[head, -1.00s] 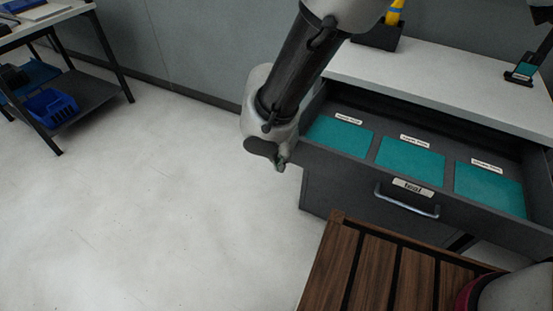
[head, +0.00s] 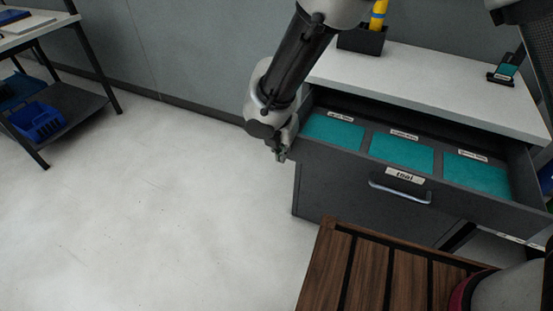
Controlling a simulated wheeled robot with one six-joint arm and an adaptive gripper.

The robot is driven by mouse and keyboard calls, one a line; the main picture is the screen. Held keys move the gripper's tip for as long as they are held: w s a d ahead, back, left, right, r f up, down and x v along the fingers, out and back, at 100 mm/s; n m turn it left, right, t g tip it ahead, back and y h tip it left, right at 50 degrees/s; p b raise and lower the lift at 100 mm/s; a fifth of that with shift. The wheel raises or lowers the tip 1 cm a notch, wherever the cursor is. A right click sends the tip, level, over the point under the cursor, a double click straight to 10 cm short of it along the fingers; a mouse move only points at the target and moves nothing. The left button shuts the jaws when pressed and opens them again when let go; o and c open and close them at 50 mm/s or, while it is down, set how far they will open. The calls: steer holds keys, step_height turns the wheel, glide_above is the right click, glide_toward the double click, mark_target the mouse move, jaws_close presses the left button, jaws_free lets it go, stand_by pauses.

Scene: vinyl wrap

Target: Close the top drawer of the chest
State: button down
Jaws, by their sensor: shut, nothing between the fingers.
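The chest (head: 330,190) is dark grey with a white top, at the right of the head view. Its top drawer (head: 470,208) is pulled open and shows teal sheets (head: 402,152) in several labelled sections. The drawer front has a silver bar handle (head: 400,192) and a label above it. My gripper (head: 281,155) is shut and empty. It hangs at the left end of the drawer front, left of the handle; whether it touches the drawer cannot be told.
A dark holder with a yellow tool (head: 362,38) and a small teal-faced stand (head: 505,70) are on the white top. A slatted wooden surface (head: 370,268) lies in front of the chest. A shelf table with a blue bin (head: 38,122) is far left. The floor (head: 150,200) is clear.

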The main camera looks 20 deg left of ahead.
steer(key=w, duration=0.8)
steer(key=w+d, duration=0.1)
steer(key=w, duration=0.7)
steer(key=w+d, duration=0.1)
steer(key=w, duration=0.7)
steer(key=shift+w, duration=1.1)
